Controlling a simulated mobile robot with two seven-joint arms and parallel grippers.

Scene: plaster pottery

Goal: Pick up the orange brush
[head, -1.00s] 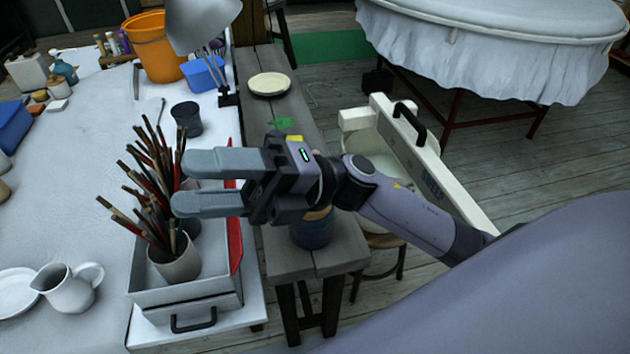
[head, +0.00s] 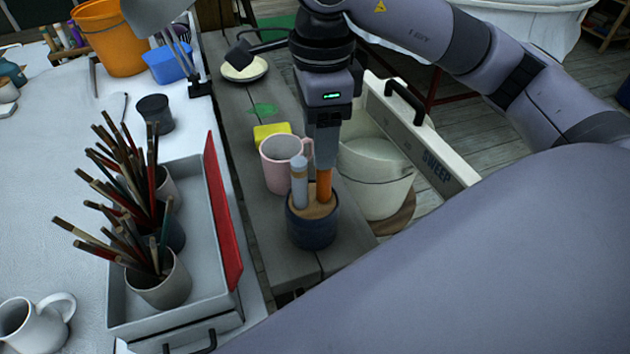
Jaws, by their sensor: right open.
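The orange brush (head: 324,186) stands upright in a dark blue pot (head: 312,228) on the grey wooden bench. A pale grey-blue handle (head: 299,184) with a tan band stands beside it in the same pot. My right gripper (head: 325,155) points straight down above the orange brush, and its fingers overlap the brush's upper end in the head view. The fingers are seen edge-on, one behind the other. The gripper is open; I cannot tell whether the brush top is between the fingers. My left gripper is not in view.
A pink mug (head: 281,165) and a yellow block (head: 271,132) stand close behind the pot. A white bucket (head: 374,180) and a "SWEEP" board (head: 435,160) are to the right. A grey tray (head: 205,290) with several brush pots is left.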

